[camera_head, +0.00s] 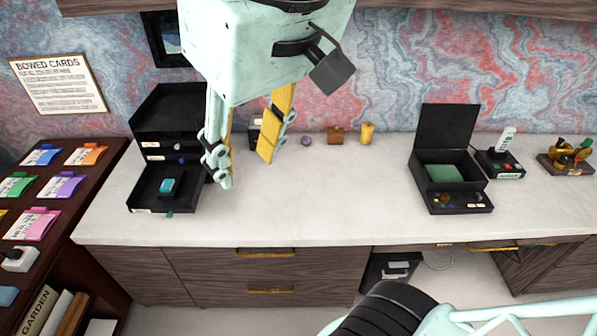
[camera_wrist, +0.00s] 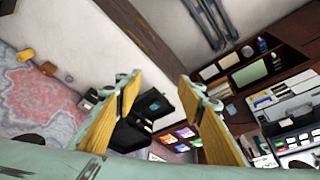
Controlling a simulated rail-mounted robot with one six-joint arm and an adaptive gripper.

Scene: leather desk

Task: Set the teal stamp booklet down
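My gripper (camera_head: 245,166) hangs above the white countertop, right of the left black box (camera_head: 160,130). Its two yellow-padded fingers are apart with nothing between them, as the wrist view (camera_wrist: 159,84) also shows. A small teal item (camera_head: 167,186) sits in the low front part of that black box, left of my gripper and apart from it. It may be the teal stamp booklet, but it is too small to be sure. A green slab (camera_head: 444,173) lies in the open black box (camera_head: 447,135) at the right.
A dark rack at the left holds several coloured cards (camera_head: 62,187). A wooden cube (camera_head: 335,136) and a yellow container (camera_head: 367,132) stand at the back. A small black device (camera_head: 500,164) is at the right. The middle of the countertop (camera_head: 330,195) is clear.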

